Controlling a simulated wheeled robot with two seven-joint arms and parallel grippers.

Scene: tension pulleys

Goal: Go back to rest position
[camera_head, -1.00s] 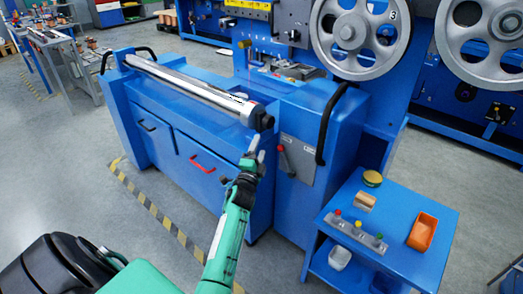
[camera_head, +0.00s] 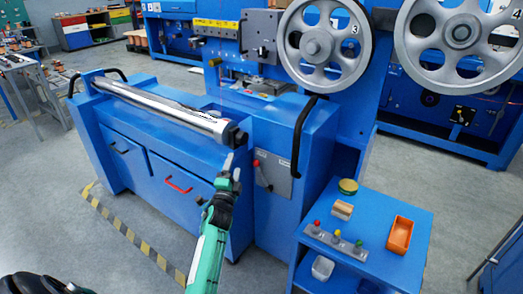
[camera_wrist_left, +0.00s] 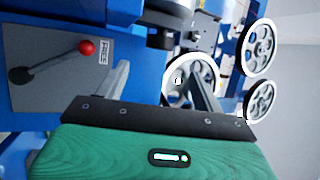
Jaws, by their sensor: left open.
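My left gripper (camera_head: 232,165) is in front of the blue machine cabinet (camera_head: 140,150), just below the black end of the silver roller (camera_head: 165,108). It holds nothing that I can see. In the left wrist view its two grey fingers (camera_wrist_left: 160,88) stand apart, with empty space between them. A lever with a red knob (camera_wrist_left: 86,47) on a grey panel shows to the left there; it also shows in the head view (camera_head: 257,164), right of the gripper. My right gripper is not in view.
A blue side table (camera_head: 375,235) at the right holds an orange tray (camera_head: 399,235), a small button panel (camera_head: 335,240) and small round items. Large grey wheels (camera_head: 323,45) stand behind. Grey floor with a striped line (camera_head: 130,238) lies free at the left.

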